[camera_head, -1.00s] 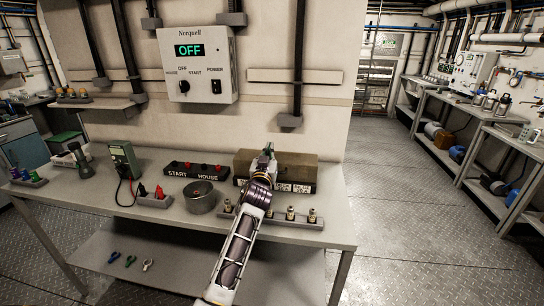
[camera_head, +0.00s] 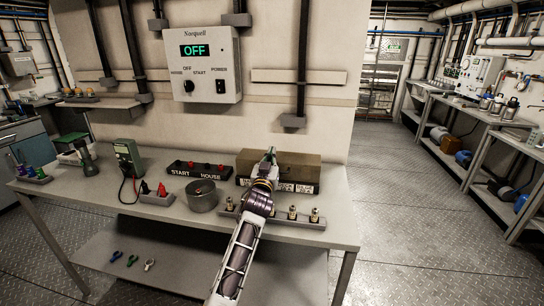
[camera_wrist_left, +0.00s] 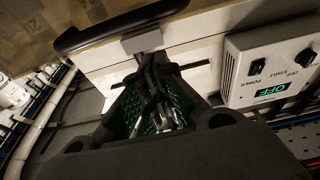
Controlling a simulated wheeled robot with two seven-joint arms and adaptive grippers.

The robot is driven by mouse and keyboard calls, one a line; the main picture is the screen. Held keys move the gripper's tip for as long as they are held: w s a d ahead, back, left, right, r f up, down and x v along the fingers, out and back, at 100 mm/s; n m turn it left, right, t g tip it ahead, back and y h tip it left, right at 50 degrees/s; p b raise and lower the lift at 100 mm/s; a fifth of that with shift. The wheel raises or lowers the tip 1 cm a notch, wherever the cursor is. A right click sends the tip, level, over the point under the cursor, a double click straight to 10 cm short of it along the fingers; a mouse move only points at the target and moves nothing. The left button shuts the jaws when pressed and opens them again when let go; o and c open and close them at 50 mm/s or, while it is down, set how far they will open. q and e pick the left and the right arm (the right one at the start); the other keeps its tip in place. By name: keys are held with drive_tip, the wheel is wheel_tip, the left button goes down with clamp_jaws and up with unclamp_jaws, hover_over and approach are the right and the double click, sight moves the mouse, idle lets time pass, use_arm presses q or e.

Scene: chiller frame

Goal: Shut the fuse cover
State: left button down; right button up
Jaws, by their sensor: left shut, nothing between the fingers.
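A brown box-like fuse cover (camera_head: 300,167) stands at the back right of the bench, with a row of labels along its lower front. I cannot tell for sure whether it is open or shut. My left gripper (camera_head: 271,154) is in front of it and hides its left-middle part. In the left wrist view, the left gripper's fingers (camera_wrist_left: 155,100) are together with nothing between them. A black bar handle (camera_wrist_left: 90,34) and a brown surface (camera_wrist_left: 50,25) lie beyond the fingertips; contact is not clear. My right gripper is not in view.
A wall panel (camera_head: 203,65) reading OFF hangs above the bench (camera_head: 110,220). A START/HOUSE strip (camera_head: 199,169), a round grey tin (camera_head: 202,195) and a green meter (camera_head: 128,157) stand left of the arm. Several brass fittings (camera_head: 314,216) line the front. The right floor is clear.

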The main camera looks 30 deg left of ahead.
use_arm(q)
drive_tip(key=shift+s+f, duration=0.2)
drive_tip(key=shift+f, duration=0.05)
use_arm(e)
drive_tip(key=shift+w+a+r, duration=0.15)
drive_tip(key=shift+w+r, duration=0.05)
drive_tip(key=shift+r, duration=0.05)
use_arm(q)
drive_tip(key=shift+f, duration=0.1)
drive_tip(key=shift+s+d+f+b, duration=0.2)
drive_tip(key=shift+s+f+b, duration=0.15)
drive_tip(key=shift+s+f, duration=0.45)
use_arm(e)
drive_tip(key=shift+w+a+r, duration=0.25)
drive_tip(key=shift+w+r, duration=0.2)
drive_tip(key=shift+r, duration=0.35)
use_arm(q)
drive_tip(key=shift+w, duration=0.1)
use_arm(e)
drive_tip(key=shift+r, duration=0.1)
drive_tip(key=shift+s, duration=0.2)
use_arm(q)
wheel_tip(320, 180, up, 10)
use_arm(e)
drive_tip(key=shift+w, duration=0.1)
